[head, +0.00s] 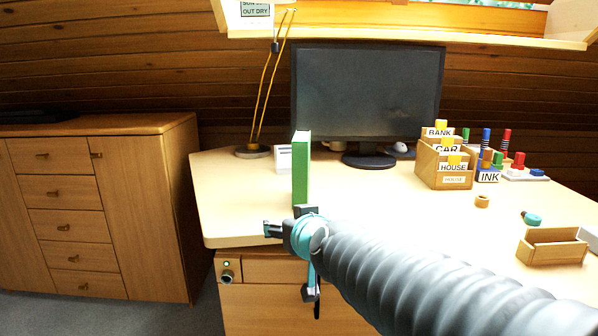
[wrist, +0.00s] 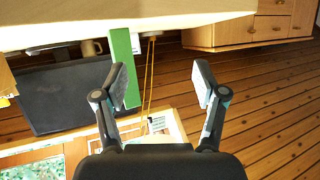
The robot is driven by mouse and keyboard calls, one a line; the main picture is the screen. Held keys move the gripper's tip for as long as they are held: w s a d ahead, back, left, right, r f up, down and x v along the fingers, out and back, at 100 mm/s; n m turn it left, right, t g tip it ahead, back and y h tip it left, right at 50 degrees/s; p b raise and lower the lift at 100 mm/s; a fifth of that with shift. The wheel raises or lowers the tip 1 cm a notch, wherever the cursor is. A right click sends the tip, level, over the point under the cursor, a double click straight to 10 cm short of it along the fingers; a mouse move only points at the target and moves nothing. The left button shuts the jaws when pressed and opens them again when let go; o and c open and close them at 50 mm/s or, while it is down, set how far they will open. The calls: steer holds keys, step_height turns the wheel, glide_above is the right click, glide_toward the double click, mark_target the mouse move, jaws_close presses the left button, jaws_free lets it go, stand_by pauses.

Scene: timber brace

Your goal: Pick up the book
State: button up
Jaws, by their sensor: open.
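A green book (head: 301,170) stands upright on the desk (head: 240,215), near its front left part, with its narrow side facing me. My gripper (head: 290,250) is open at the desk's front edge, below and in front of the book in the head view. In the wrist view, which is upside down, the book (wrist: 124,66) shows beyond the left finger, which hides part of its edge. My gripper (wrist: 163,82) has its two fingers wide apart with nothing between them. The book is not between the fingers.
A monitor (head: 366,95) stands behind the book, with a lamp (head: 253,150) and a small white box (head: 283,159) nearby. A wooden organiser (head: 443,166) and an open wooden box (head: 552,247) are to the right. The desk left of the book is clear.

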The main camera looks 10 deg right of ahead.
steer(key=w+r+m+t+h, duration=0.1)
steer(key=w+r+t+h, duration=0.15)
steer(key=w, duration=0.35)
steer(key=m+t+h, duration=0.1)
steer(key=m+h, duration=0.2)
steer(key=h, duration=0.1)
glide_toward(300, 170)
steer(key=a+x, duration=0.1)
steer(key=x, duration=0.2)
steer(key=shift+h, duration=0.35)
steer(key=x, duration=0.4)
steer(key=b+x, duration=0.1)
steer(key=x, duration=0.3)
steer(key=shift+d+f, duration=0.1)
steer(key=shift+d, duration=0.2)
steer(key=x, duration=0.5)
steer(key=shift+w+r, duration=0.35)
steer(key=shift+r, duration=0.05)
jaws_close()
